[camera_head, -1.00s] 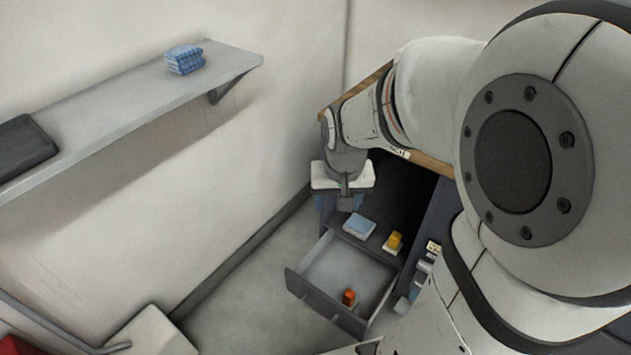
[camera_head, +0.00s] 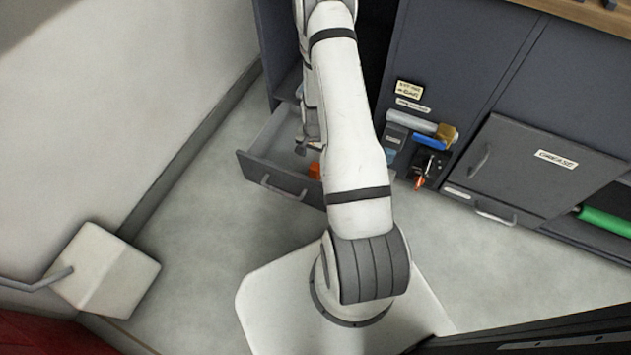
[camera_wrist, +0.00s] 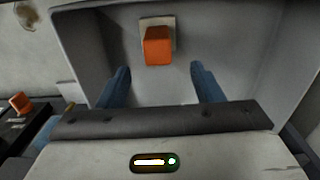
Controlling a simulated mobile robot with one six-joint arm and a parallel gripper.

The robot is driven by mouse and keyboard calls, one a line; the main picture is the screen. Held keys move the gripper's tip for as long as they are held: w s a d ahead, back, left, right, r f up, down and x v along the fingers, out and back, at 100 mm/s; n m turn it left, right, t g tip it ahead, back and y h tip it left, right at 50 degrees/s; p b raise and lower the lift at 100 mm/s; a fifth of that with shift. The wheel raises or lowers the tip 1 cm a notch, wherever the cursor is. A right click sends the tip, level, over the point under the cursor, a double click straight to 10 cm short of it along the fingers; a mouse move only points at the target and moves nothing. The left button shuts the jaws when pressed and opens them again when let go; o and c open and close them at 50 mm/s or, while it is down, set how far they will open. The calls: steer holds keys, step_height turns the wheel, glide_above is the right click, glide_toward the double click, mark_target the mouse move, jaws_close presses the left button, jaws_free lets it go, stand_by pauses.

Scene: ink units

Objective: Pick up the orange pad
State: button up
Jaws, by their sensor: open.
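The orange pad (camera_wrist: 158,46) is a small block in the open drawer (camera_head: 246,163), near one wall of it. In the wrist view it stands on or against a pale square piece (camera_wrist: 148,22). In the head view the orange pad (camera_head: 314,170) shows only in part beside my arm. My gripper (camera_wrist: 160,78) is over the drawer with its two blue fingers spread. The pad lies ahead of the gap between the fingers, with nothing held. In the head view my arm hides most of the gripper.
Right of the drawer, a cabinet front carries a blue and a yellow item (camera_head: 446,133) and orange-handled tools (camera_head: 419,183). A white box (camera_head: 105,270) stands on the floor at left. Floor before the drawer is clear.

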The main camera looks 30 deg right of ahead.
mark_target(316, 165)
step_height(316, 165, down, 4)
steer(key=shift+s+d+f+b, duration=0.1)
steer(key=shift+s+b, duration=0.05)
steer(key=shift+b, duration=0.35)
step_height(316, 165, down, 6)
steer(key=b, duration=0.3)
steer(key=shift+r, duration=0.2)
steer(key=shift+c, duration=0.2)
steer(key=c, duration=1)
